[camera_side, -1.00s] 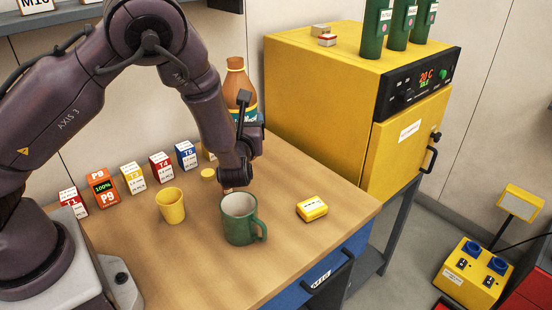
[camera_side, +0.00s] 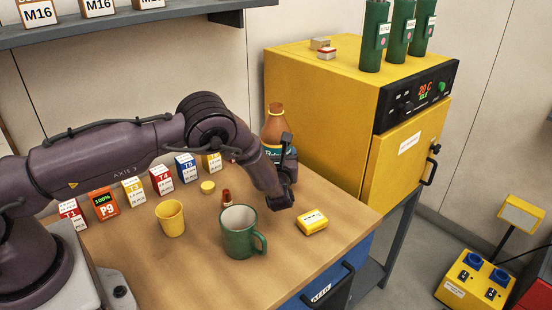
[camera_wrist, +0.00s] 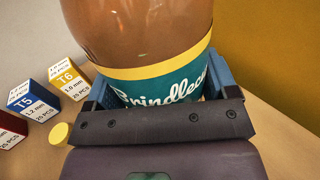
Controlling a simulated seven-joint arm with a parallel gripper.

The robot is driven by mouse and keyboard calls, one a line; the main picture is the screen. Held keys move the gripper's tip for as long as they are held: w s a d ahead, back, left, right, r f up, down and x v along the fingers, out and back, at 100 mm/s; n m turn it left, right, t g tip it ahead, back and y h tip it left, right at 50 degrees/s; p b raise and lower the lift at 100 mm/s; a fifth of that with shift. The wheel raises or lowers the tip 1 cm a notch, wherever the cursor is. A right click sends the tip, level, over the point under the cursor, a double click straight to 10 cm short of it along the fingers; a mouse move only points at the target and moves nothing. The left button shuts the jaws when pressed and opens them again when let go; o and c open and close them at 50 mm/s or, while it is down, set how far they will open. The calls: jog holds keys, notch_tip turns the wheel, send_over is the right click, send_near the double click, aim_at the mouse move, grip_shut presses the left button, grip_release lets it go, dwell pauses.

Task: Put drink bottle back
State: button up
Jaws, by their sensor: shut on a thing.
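The drink bottle is brown with a teal label and yellow band. In the side view the bottle (camera_side: 274,122) stands upright over the table's back right, in front of the yellow oven. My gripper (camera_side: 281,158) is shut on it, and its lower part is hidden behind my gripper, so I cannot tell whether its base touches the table. In the wrist view the bottle (camera_wrist: 150,35) fills the space between the blue fingers of my gripper (camera_wrist: 160,92), held around the label.
A green mug (camera_side: 238,238), yellow cup (camera_side: 171,222) and yellow box (camera_side: 312,222) stand in front. A small red-brown object (camera_side: 227,198) and yellow disc (camera_side: 207,187) lie behind. Several labelled boxes (camera_side: 161,179) line the back. The yellow oven (camera_side: 318,110) bounds the right; a shelf (camera_side: 120,22) hangs above.

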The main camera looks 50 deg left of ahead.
jog(key=shift+f, duration=0.45)
jog(key=shift+f, duration=0.15)
jog(key=o, duration=1.1)
jog(key=v, duration=0.7)
jog(key=shift+s+d, duration=0.15)
jog(key=shift+s, duration=0.05)
